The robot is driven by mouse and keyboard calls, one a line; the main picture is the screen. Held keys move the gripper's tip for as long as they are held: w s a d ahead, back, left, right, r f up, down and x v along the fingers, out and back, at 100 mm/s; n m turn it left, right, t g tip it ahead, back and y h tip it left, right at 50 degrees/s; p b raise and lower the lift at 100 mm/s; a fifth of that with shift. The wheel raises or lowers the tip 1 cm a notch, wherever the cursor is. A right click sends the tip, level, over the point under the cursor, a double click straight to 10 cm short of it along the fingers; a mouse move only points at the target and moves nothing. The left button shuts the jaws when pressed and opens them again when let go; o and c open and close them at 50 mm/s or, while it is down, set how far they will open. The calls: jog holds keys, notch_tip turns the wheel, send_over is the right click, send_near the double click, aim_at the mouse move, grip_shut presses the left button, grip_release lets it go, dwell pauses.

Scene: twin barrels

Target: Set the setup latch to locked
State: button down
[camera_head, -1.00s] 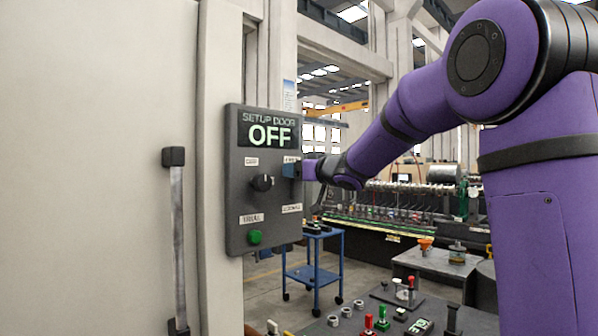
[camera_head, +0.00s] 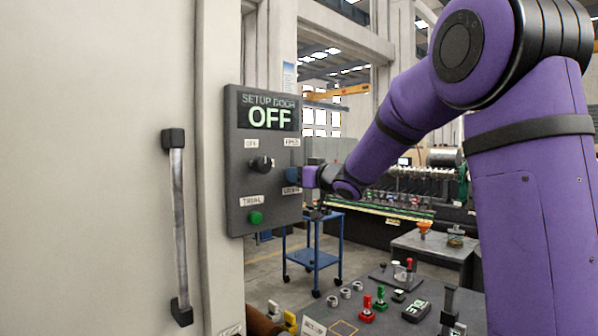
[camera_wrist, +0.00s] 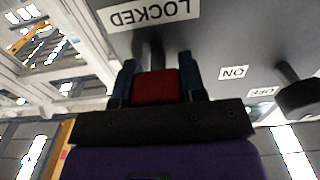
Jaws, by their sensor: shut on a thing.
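The dark control panel (camera_head: 240,190) hangs on the pale machine post; its display (camera_head: 268,112) reads SETUP DOOR OFF. My gripper (camera_head: 293,176) is at the panel's right edge, just above the LOCKED label (camera_head: 292,190) and below the upper right label. In the wrist view, the blue fingers of my gripper (camera_wrist: 158,76) are shut on the red latch handle (camera_wrist: 157,88), one on each side. The LOCKED label (camera_wrist: 150,13) is close to the handle there, upside down. In the head view my gripper hides the latch.
A black rotary knob (camera_head: 261,164) and a green button (camera_head: 256,218) are left of my gripper; the knob also shows in the wrist view (camera_wrist: 300,97). A door handle (camera_head: 178,225) is at the left. A blue cart (camera_head: 315,255) and a cluttered table (camera_head: 375,310) stand beyond and below.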

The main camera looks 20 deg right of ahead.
jog(key=c, duration=0.7)
grip_release()
jog(key=shift+f, duration=0.2)
jog(key=shift+s, duration=0.1)
jog(key=v, duration=1)
jog(key=shift+s+d, duration=0.1)
jog(key=shift+s, duration=0.2)
jog(key=shift+r, duration=0.1)
